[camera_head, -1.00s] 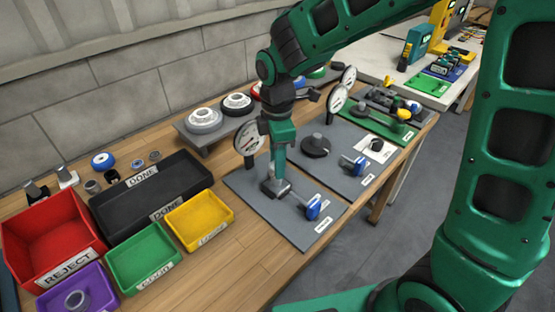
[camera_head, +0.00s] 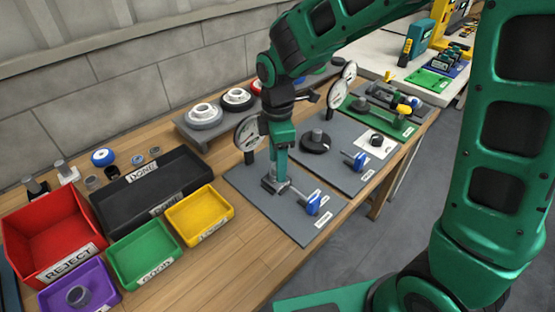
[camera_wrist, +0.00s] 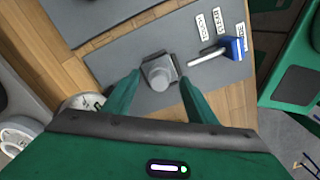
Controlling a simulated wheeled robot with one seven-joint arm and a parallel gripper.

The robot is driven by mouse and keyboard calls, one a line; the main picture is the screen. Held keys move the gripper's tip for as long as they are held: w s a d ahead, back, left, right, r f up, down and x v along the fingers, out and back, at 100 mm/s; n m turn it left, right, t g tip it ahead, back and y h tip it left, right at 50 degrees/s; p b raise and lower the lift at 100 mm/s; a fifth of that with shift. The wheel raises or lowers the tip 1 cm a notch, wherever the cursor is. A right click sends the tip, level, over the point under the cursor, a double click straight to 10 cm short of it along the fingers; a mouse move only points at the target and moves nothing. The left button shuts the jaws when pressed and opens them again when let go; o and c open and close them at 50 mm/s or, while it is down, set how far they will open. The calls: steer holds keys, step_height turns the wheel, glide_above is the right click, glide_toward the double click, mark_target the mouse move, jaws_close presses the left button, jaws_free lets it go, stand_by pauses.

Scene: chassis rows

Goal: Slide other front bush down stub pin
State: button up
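My gripper (camera_head: 279,178) points down over the front grey plate (camera_head: 290,228). In the wrist view its two green fingers (camera_wrist: 160,76) stand on either side of a short grey round piece (camera_wrist: 157,71) on a square grey block (camera_wrist: 173,62). Narrow gaps seem to show between the fingertips and the round piece. I cannot tell the bush apart from the stub pin there. The block's foot (camera_head: 270,187) shows just below the fingers in the head view. A grey rod with a blue end (camera_head: 313,204) lies beside it on the plate; it also shows in the wrist view (camera_wrist: 233,47).
A dial gauge (camera_head: 248,133) stands close behind my gripper. A second grey plate (camera_head: 345,140) with a dark round part (camera_head: 316,142) lies beyond. Red (camera_head: 80,232), black (camera_head: 185,172), green (camera_head: 140,253), yellow (camera_head: 218,211) and purple (camera_head: 70,277) bins stand at left; a grey ring (camera_head: 78,296) is in the purple one.

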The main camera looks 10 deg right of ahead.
steer(key=shift+r, duration=0.1)
step_height(320, 180, up, 10)
steer(key=shift+r, duration=0.25)
stand_by(0.4)
steer(key=shift+w, duration=0.1)
steer(key=s+d+m, duration=0.3)
steer(key=d+m, duration=0.2)
steer(key=d, duration=0.4)
steer(key=s+d+m, duration=0.4)
steer(key=d+m, duration=0.2)
steer(key=d, duration=0.3)
steer(key=s+d+f+m, duration=0.3)
steer(key=s+d+m, duration=0.9)
steer(key=s, duration=0.4)
steer(key=shift+d+m, duration=0.15)
steer(key=shift+m, duration=0.75)
